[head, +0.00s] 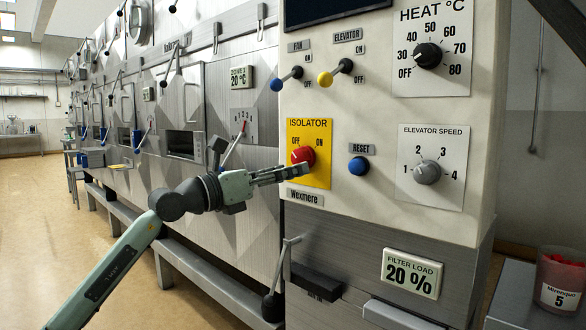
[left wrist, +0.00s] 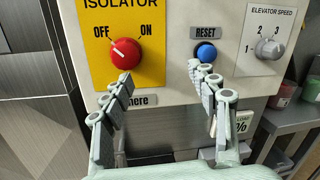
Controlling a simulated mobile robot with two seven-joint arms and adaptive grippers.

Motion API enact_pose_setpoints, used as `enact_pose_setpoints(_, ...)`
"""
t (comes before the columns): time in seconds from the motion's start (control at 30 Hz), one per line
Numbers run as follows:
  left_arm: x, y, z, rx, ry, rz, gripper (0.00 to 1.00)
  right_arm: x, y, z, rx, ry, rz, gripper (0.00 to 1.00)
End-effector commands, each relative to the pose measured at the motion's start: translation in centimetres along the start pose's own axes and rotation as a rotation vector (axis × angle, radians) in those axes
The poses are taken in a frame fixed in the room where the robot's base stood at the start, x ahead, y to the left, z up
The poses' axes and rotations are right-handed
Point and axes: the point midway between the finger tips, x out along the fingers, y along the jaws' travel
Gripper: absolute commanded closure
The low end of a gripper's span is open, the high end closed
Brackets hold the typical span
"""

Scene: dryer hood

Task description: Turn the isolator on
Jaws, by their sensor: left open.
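The red isolator knob (head: 303,156) sits on a yellow plate (head: 322,170) marked OFF and ON. In the left wrist view the knob (left wrist: 125,55) has a white mark pointing up-left toward OFF. My left gripper (head: 300,170) is in front of the panel, just below the knob in the head view. In the left wrist view the gripper (left wrist: 160,75) is open and empty; its left finger overlaps the area just under the knob, and its right finger is below and left of the blue reset button (left wrist: 206,53). I cannot tell whether a finger touches the knob. My right gripper is out of view.
The blue reset button (head: 359,166) is close right of the isolator plate. Fan (head: 287,78) and elevator (head: 335,72) levers are above. The elevator speed knob (head: 427,172) is further right. A lever with a black ball (head: 273,305) is below. A red bin (head: 560,280) stands at right.

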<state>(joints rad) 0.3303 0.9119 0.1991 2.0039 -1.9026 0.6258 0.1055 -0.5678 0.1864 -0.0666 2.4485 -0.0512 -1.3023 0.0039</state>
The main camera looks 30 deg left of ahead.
Motion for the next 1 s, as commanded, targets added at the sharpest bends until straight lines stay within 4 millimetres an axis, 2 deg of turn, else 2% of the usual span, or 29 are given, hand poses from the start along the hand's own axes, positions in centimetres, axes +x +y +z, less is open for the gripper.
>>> enact_pose_setpoints(0.1,-1.0,2.5,1.8,0.161,0.065,0.114,0.41,-0.6,-0.1,-0.4,-0.001,0.021,0.000,1.00)
enact_pose_setpoints(0.27,-1.1,3.8,2.5,0.212,0.091,0.165,0.41,-1.0,0.2,-0.1,-0.001,0.000,0.006,1.00)
enact_pose_setpoints(0.47,0.8,4.0,2.5,0.207,0.090,0.162,0.41,-1.6,1.6,2.6,0.007,-0.123,0.034,1.00)
enact_pose_setpoints(0.7,4.2,4.5,2.2,0.206,0.089,0.161,0.41,-2.2,3.1,6.2,0.020,-0.284,0.063,1.00)
enact_pose_setpoints(0.83,5.6,4.8,2.0,0.206,0.089,0.161,0.41,-1.2,2.9,6.3,0.019,-0.283,0.057,1.00)
enact_pose_setpoints(1.0,6.2,4.9,1.8,0.208,0.090,0.161,0.41,-0.7,2.8,6.3,0.019,-0.281,0.054,1.00)
